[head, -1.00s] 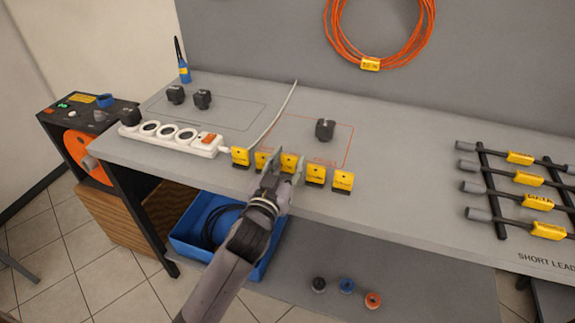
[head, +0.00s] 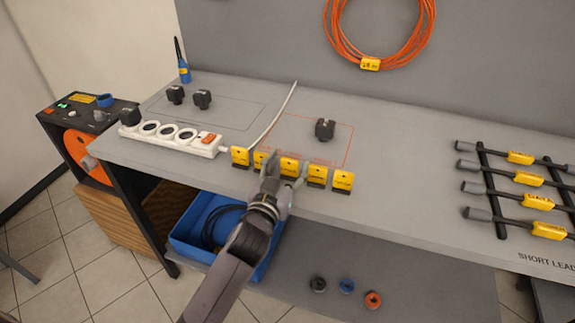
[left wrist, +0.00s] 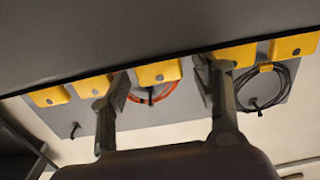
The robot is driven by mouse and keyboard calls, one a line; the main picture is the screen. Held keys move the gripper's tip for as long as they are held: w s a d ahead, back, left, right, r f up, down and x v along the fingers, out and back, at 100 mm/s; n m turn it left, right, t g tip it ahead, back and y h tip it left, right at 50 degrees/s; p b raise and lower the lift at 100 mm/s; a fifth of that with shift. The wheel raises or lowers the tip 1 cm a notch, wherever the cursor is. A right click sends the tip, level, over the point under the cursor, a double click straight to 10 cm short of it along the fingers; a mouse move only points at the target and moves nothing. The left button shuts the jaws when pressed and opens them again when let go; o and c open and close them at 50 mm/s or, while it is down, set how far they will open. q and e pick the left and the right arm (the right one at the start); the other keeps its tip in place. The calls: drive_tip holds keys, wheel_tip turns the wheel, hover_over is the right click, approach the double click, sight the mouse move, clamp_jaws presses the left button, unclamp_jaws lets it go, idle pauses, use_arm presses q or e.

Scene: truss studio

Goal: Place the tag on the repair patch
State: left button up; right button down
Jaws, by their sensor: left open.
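Several yellow tags stand in a row along the front edge of the bench. The middle tag (head: 289,166) also shows in the left wrist view (left wrist: 158,73), between my finger tips. My left gripper (head: 286,170) is open, its fingers on either side of that middle tag; I cannot tell whether they touch it. The left gripper also shows in the left wrist view (left wrist: 163,95). A red-outlined patch (head: 300,143) with small red lettering lies behind the tags, and a black plug (head: 325,129) sits in it. The lettering is too small to read. My right gripper is not in view.
A white power strip (head: 170,135) lies left of the tags, its pale cable running up past the red outline. Two black plugs (head: 202,99) sit at the back left. Cable leads with yellow tags (head: 520,158) lie on a rack at right. Bench between is clear.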

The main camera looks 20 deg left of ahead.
use_arm(q)
drive_tip(key=shift+f, duration=0.1)
drive_tip(key=s, duration=0.2)
drive_tip(key=s+p, duration=0.1)
drive_tip(key=s+r, duration=0.1)
drive_tip(key=s, duration=0.1)
drive_tip(key=shift+s+a+p, duration=0.2)
drive_tip(key=shift+s+p, duration=0.1)
drive_tip(key=shift+p, duration=0.1)
drive_tip(key=s, duration=1.1)
drive_tip(key=shift+s+a+f, duration=0.15)
drive_tip(key=shift+s+a, duration=0.05)
drive_tip(key=shift+s, duration=0.2)
